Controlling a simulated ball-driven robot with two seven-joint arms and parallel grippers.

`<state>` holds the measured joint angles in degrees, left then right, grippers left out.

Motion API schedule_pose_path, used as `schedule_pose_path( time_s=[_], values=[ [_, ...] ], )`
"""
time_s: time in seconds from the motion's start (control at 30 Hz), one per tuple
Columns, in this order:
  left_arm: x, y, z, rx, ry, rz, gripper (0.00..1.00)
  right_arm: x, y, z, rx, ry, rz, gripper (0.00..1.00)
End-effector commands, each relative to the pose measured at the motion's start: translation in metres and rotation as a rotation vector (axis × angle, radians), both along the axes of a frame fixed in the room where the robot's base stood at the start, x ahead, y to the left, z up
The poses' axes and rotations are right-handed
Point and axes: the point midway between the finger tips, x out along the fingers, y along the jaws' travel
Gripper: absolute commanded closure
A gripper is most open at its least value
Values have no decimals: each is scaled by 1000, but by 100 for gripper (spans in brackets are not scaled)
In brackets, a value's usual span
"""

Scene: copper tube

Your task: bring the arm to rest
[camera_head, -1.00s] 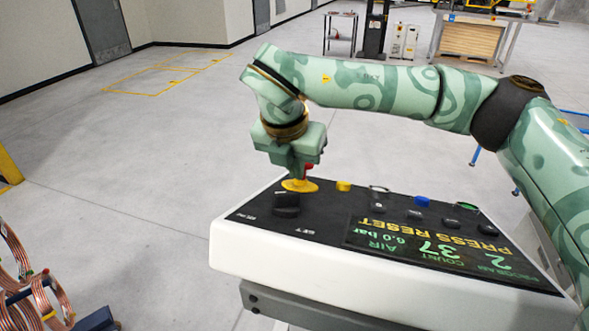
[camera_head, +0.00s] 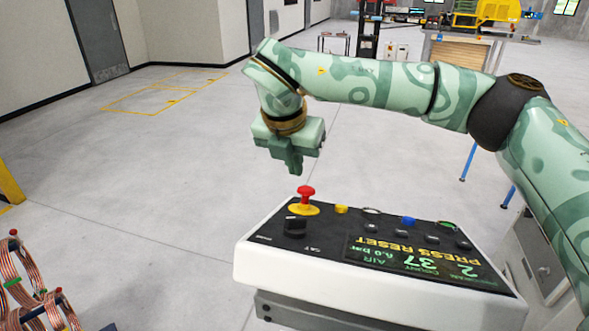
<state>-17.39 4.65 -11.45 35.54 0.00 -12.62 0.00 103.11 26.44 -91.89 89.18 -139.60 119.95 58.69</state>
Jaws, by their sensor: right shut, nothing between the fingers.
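My right arm comes in from the right, patterned in two greens. Its gripper (camera_head: 294,168) is shut and empty, pointing down. It hangs above the left end of a control panel (camera_head: 330,268), apart from it. Below the fingertips is a red mushroom button (camera_head: 306,192) on a yellow base. The panel's display (camera_head: 415,258) reads "PRESS RESET", with 37 and 2, upside down from here. My left gripper is not in view.
Yellow, blue and green buttons and black switches line the panel; the blue button (camera_head: 408,221) is near its middle. Copper tube coils (camera_head: 32,280) stand at the lower left. A yellow post (camera_head: 10,182) is at the left edge. The floor between is clear.

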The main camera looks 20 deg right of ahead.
Motion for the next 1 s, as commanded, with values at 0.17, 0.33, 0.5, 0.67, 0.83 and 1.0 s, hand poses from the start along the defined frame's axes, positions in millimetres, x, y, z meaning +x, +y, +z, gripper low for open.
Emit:
schedule_pose_path(
  time_s=[0.17, 0.33, 0.5, 0.67, 0.83, 1.0],
  values=[
    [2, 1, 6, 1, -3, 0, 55, 0, -1, 6, -1, 4, 1, 100],
    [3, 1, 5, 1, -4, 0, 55, 0, 0, 5, -2, 5, 1, 100],
    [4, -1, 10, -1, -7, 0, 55, -1, 0, 11, -2, 4, 2, 100],
    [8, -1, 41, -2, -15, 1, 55, -3, 0, 46, -1, -4, 2, 100],
    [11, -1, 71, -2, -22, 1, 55, -5, 0, 79, -2, -10, 2, 100],
    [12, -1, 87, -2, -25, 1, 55, -5, 0, 96, -2, -12, 2, 100]
  ],
)
